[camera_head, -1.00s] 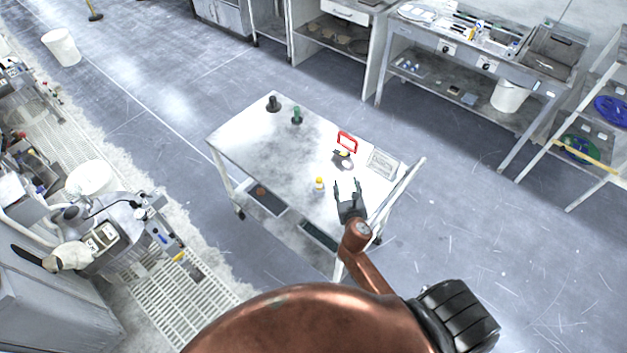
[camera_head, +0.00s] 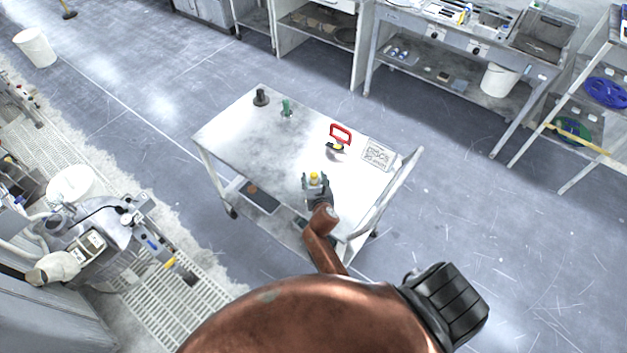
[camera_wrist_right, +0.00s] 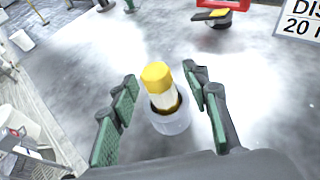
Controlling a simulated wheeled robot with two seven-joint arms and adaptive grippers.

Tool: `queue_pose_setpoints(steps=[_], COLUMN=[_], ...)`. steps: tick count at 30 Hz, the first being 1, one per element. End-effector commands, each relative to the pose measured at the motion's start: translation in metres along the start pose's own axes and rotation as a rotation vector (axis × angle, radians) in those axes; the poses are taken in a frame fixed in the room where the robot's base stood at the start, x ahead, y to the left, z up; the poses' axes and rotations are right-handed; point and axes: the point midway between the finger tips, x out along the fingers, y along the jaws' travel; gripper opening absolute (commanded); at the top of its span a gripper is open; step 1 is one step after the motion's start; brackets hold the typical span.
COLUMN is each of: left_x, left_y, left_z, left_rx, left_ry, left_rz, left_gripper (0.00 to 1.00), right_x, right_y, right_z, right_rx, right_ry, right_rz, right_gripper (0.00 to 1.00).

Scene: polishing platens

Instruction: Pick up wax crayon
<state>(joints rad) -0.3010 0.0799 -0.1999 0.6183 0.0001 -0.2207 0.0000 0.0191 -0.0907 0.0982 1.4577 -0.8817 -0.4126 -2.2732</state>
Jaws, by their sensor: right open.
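The wax crayon (camera_wrist_right: 159,83), yellow-capped with a pale body, stands upright in a small light-grey cup (camera_wrist_right: 172,122) on the cart top. In the head view the crayon's yellow end (camera_head: 314,176) shows between the fingers of my right gripper (camera_head: 316,180). In the right wrist view my right gripper (camera_wrist_right: 163,105) is open, with green-padded fingers on either side of the crayon and cup. I see a gap between the fingers and the crayon. My left gripper is not in view.
The cart top (camera_head: 240,135) also holds a red frame (camera_head: 341,134), a black-and-yellow item (camera_head: 335,149), a printed sign (camera_head: 377,154), a green object (camera_head: 287,107) and a dark object (camera_head: 261,97). The cart's handle rail (camera_head: 390,195) rises right of my arm. The left half is mostly clear.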

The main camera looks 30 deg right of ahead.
Motion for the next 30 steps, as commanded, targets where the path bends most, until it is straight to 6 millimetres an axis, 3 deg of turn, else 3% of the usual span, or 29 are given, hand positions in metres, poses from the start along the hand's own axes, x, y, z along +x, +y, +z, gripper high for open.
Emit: queue_pose_setpoints(steps=[3, 8, 26, 30], left_x=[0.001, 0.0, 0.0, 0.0], left_y=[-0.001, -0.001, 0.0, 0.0], left_z=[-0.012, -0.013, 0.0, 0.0], left_rx=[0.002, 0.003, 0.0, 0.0], left_ry=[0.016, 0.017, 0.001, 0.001], left_rz=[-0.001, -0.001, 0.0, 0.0], left_gripper=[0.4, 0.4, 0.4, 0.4], right_x=[0.003, 0.002, 0.002, 0.002], right_y=[0.002, 0.002, 0.001, 0.001], right_z=[0.0, 0.0, 0.0, 0.0], right_rx=[0.0, 0.0, 0.0, 0.0], right_ry=[0.001, 0.0, 0.0, 0.0], right_rz=[0.002, 0.002, 0.002, 0.002], right_gripper=[0.43, 0.42, 0.01, 0.0])
